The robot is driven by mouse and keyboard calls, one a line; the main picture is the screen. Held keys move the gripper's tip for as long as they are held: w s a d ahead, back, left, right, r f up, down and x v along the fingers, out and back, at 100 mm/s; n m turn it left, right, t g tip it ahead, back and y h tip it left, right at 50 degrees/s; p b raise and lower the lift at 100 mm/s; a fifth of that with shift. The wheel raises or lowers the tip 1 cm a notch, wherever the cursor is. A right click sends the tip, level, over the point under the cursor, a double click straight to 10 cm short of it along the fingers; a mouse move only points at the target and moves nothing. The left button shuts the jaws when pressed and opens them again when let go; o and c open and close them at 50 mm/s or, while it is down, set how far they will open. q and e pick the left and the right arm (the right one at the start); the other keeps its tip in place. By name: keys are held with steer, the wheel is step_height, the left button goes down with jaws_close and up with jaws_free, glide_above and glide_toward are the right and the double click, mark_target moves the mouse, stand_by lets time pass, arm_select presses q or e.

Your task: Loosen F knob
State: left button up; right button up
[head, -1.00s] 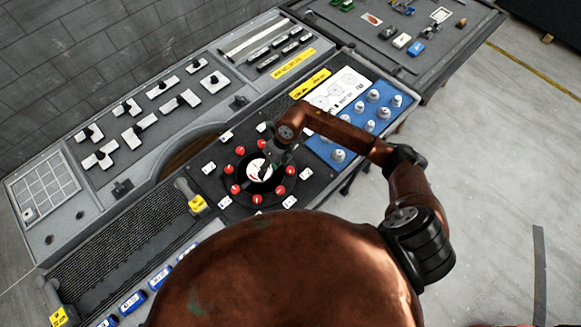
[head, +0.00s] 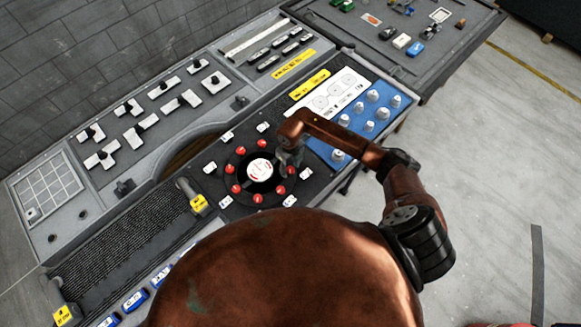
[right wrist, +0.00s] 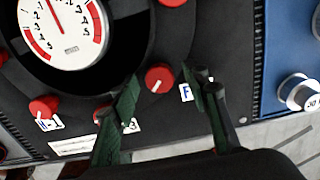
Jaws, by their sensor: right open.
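The F knob (right wrist: 159,78) is a round red knob with a white pointer line. It shows in the right wrist view left of the white F label (right wrist: 186,92), which the right finger partly covers. My right gripper (right wrist: 165,84) is open, with one green-black fingertip on each side of the knob and visible gaps. I cannot tell its height above the knob. In the head view, my right gripper (head: 289,161) hangs over the right side of the ring of red knobs and hides part of it. My left gripper is not in view.
A white dial (head: 260,170) sits inside the knob ring. Another red knob (right wrist: 43,107) is at left in the wrist view; one is partly behind the left finger. A blue panel (head: 325,150) with several silver knobs lies right of the ring. Levers stand at the left.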

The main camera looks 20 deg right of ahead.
jaws_close()
stand_by(0.5)
steer(key=n+b, duration=0.2)
steer(key=shift+f+b, duration=0.15)
steer(key=shift+b, duration=0.2)
steer(key=n+b, duration=1.2)
steer(key=b, duration=0.1)
steer(key=shift+n, duration=0.4)
steer(key=shift+n+b, duration=1.3)
steer(key=shift+n, duration=0.3)
steer(key=shift+r, duration=0.2)
